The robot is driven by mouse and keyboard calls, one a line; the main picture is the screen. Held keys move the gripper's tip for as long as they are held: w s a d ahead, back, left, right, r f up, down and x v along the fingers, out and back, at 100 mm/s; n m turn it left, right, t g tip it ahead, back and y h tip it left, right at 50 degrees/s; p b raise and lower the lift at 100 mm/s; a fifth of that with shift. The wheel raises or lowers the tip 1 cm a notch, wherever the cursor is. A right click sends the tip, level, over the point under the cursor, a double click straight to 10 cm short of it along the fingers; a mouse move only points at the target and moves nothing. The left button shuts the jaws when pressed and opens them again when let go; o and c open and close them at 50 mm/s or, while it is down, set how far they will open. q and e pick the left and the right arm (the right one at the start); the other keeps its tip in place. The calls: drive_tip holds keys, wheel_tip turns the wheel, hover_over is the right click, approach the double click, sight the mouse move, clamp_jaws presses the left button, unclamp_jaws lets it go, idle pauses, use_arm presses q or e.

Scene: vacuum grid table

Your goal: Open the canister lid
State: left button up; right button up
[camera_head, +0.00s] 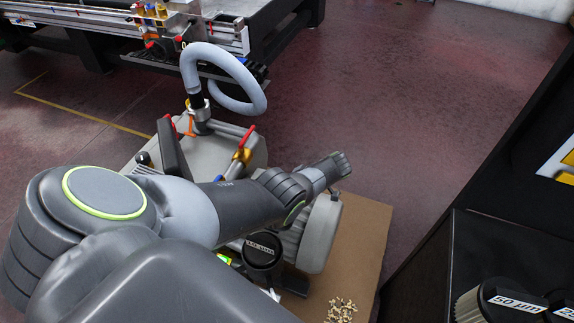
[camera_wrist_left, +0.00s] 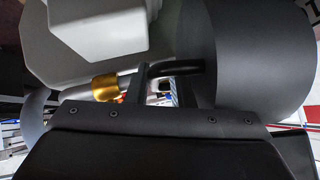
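The grey vacuum unit (camera_head: 235,148) stands left of centre in the head view, with a pale hose and red-handled valves. My left arm crosses in front and hides much of it. A light grey round part (camera_head: 320,232) with a ribbed side stands upright beyond the arm; I cannot tell whether it is the canister lid. A black cap labelled 10 µm (camera_head: 262,248) sits beside it. In the left wrist view, my left gripper (camera_wrist_left: 160,78) is close to a dark cylinder (camera_wrist_left: 240,60) and a brass fitting (camera_wrist_left: 104,87). Contact and opening are unclear. My right gripper is out of view.
A brown board (camera_head: 362,235) lies under the unit, with small tan pieces (camera_head: 341,310) scattered on it. A black bench at the right holds filters marked 50 µm (camera_head: 510,300). A grid table (camera_head: 270,15) stands behind. The floor between is clear.

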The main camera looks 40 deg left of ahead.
use_arm(q)
drive_tip(key=shift+r, duration=0.1)
drive_tip(key=shift+w+d+r, duration=0.2)
drive_tip(key=shift+d, duration=0.05)
drive_tip(key=b+v, duration=0.1)
drive_tip(key=v, duration=1.5)
drive_tip(key=shift+d+r+b, duration=0.2)
drive_tip(key=shift+d+b, duration=0.05)
drive_tip(key=shift+b, duration=0.15)
